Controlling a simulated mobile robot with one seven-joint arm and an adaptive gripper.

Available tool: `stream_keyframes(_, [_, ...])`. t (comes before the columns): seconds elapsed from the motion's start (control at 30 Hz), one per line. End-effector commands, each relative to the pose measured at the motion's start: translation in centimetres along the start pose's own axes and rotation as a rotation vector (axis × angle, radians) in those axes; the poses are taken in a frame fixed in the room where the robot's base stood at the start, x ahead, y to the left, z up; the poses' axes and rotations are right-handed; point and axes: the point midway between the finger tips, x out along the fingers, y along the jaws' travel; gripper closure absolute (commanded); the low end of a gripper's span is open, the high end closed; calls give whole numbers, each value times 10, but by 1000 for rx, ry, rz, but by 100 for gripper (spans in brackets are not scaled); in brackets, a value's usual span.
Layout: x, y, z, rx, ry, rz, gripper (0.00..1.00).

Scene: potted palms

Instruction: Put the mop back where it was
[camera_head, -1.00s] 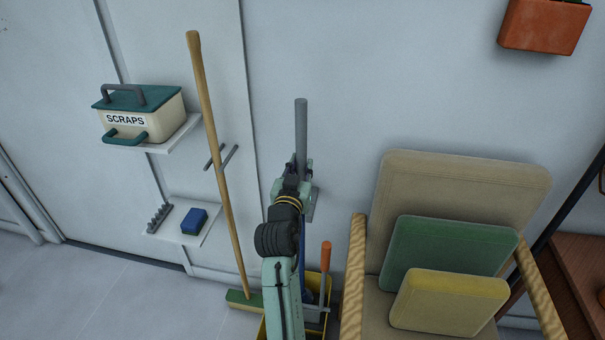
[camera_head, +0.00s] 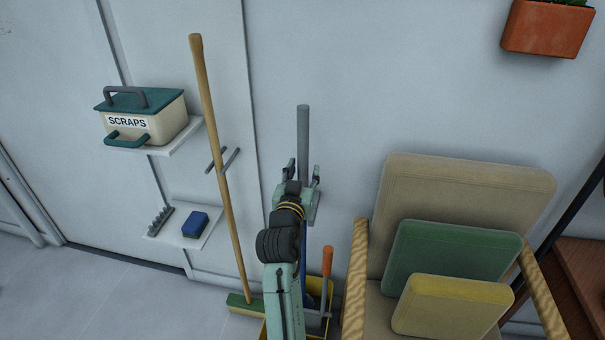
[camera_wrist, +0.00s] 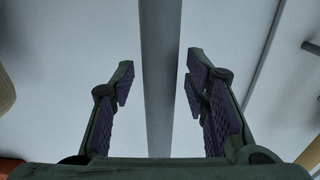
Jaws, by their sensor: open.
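The mop's grey handle (camera_head: 303,135) stands upright close to the wall, in front of a small grey wall bracket (camera_head: 313,212). My gripper (camera_head: 303,172) is open, with one finger on each side of the handle. In the wrist view, the handle (camera_wrist: 160,40) runs between the spread fingers of my gripper (camera_wrist: 160,65), with a gap on both sides. My arm hides the lower handle and the mop's head. Whether the handle rests in the bracket cannot be told.
A wooden broom (camera_head: 215,130) leans at a peg holder (camera_head: 230,160) on the left. A yellow bucket (camera_head: 327,300) with an orange-handled tool (camera_head: 326,262) stands below my arm. A cushioned chair (camera_head: 465,180) is close on the right. A scraps bin (camera_head: 145,118) sits on a shelf.

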Motion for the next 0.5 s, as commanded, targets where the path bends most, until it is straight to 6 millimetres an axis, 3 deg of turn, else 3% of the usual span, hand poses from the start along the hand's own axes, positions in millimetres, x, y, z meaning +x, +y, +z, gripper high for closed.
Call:
stream_keyframes(0.17, [-8, 0, -2, 0, 1, -1, 58])
stream_keyframes(0.5, [-79, -1, 0, 0, 0, -2, 58])
